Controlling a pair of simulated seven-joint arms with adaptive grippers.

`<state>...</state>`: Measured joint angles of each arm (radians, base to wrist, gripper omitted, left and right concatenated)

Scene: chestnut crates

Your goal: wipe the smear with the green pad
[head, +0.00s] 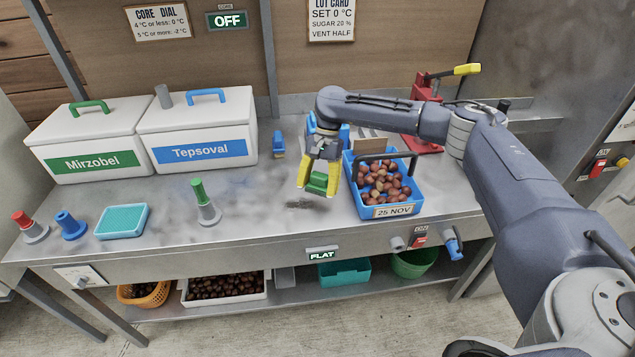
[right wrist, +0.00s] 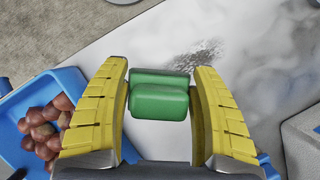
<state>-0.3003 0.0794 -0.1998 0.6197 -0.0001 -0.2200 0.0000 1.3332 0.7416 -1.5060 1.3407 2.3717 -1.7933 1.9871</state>
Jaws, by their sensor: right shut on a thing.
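My right gripper (head: 317,188) has yellow fingers and is shut on the green pad (head: 319,180), above the steel bench. In the right wrist view the green pad (right wrist: 160,102) sits between the yellow fingers of the same gripper (right wrist: 161,82). The smear (head: 304,204) is a dark, speckled patch on the bench, just below and slightly left of the gripper. In the right wrist view the smear (right wrist: 200,50) lies beyond the pad, apart from it. My left gripper is in neither view.
A blue crate of chestnuts (head: 411,205) stands close to the right of the gripper. A green-topped stamp (head: 207,205), a teal tray (head: 121,221) and two lidded white bins, Mirzobel (head: 60,140) and Tepsoval (head: 235,125), stand to the left.

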